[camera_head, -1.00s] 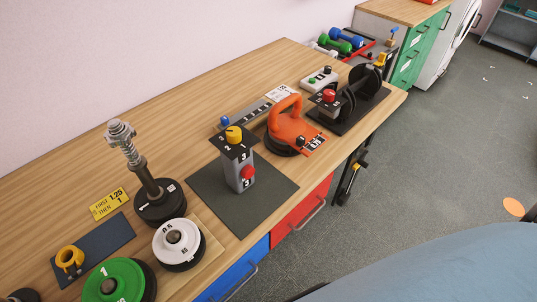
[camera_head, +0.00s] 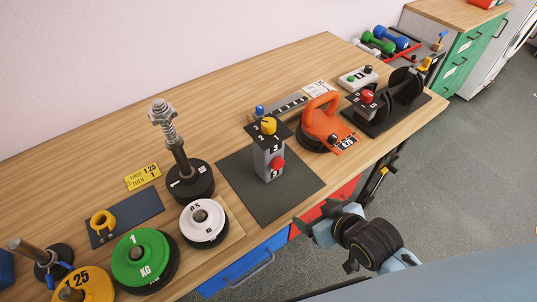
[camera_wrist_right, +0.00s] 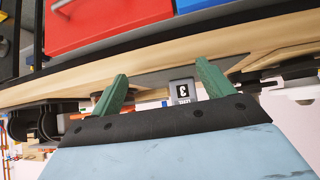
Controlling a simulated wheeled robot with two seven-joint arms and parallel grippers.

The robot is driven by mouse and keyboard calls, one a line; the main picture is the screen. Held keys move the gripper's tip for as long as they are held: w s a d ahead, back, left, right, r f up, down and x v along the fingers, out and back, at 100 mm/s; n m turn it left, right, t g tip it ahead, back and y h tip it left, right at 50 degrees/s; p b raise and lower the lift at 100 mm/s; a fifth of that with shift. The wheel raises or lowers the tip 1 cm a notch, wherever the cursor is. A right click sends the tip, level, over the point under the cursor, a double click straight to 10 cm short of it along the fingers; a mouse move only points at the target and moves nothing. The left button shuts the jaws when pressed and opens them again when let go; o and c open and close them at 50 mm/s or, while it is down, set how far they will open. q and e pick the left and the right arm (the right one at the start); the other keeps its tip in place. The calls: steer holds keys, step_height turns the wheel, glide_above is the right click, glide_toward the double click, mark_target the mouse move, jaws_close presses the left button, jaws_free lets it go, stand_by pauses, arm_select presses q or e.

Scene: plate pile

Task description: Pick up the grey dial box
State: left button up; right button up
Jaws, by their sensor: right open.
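The grey dial box (camera_head: 266,163) stands upright on a dark mat (camera_head: 290,194) on the wooden bench. It has a black top plate with numbers, a yellow dial on top and a red button on its side. My right gripper (camera_head: 312,217) is at the bench's front edge, to the right of and nearer than the box, apart from it. In the right wrist view my right gripper (camera_wrist_right: 161,72) has its two green fingers spread with nothing gripped. A grey face marked 3 of the dial box (camera_wrist_right: 182,92) shows beyond, between the fingers. My left gripper is not in view.
The mat's front is clear.

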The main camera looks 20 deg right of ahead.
mark_target(272, 164)
steer(key=w+a+r+n+t+y, duration=0.1)
steer(key=w+a+r+t+y, duration=0.15)
steer(key=r, duration=0.45)
steer(key=shift+t, duration=0.55)
steer(key=x, duration=0.8)
steer(key=shift+w+d+r+b, duration=0.3)
steer(key=shift+w+b, duration=0.05)
steer(key=shift+w, duration=0.05)
steer(key=shift+a+x, duration=0.2)
steer(key=shift+x, duration=1.15)
steer(key=shift+a+x, duration=0.2)
steer(key=shift+x, duration=1.15)
steer(key=shift+s+r, duration=0.1)
steer(key=shift+s, duration=0.05)
steer(key=shift+c, duration=0.4)
steer(key=c, duration=1.2)
steer(key=shift+r, duration=0.1)
steer(key=shift+c, duration=1.3)
